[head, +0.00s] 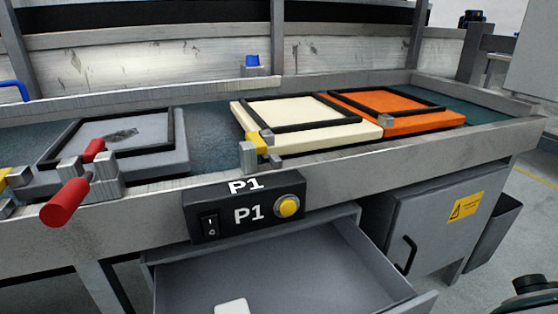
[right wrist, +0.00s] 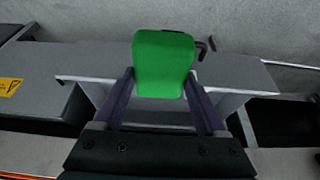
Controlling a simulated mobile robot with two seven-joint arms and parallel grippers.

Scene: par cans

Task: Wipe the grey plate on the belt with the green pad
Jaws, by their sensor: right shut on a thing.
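The grey plate (head: 165,160) lies on the belt (head: 212,150) at the left in the head view. A black square frame (head: 70,142) sits on top of it, and a dark smudge (head: 121,134) shows on the surface inside. The green pad (right wrist: 164,62) is in the right wrist view, between the two fingers of my right gripper (right wrist: 162,82), which is shut on it. The pad is away from the plate, and its underside is hidden. My left gripper is in neither view.
A red-handled clamp (head: 66,202) stands at the plate's front edge. Cream (head: 285,145) and orange (head: 425,122) plates with black frames lie further right. A P1 switch box (head: 235,222) is on the front rail. Below it, a drawer (head: 260,275) stands open beside a grey cabinet (head: 425,225).

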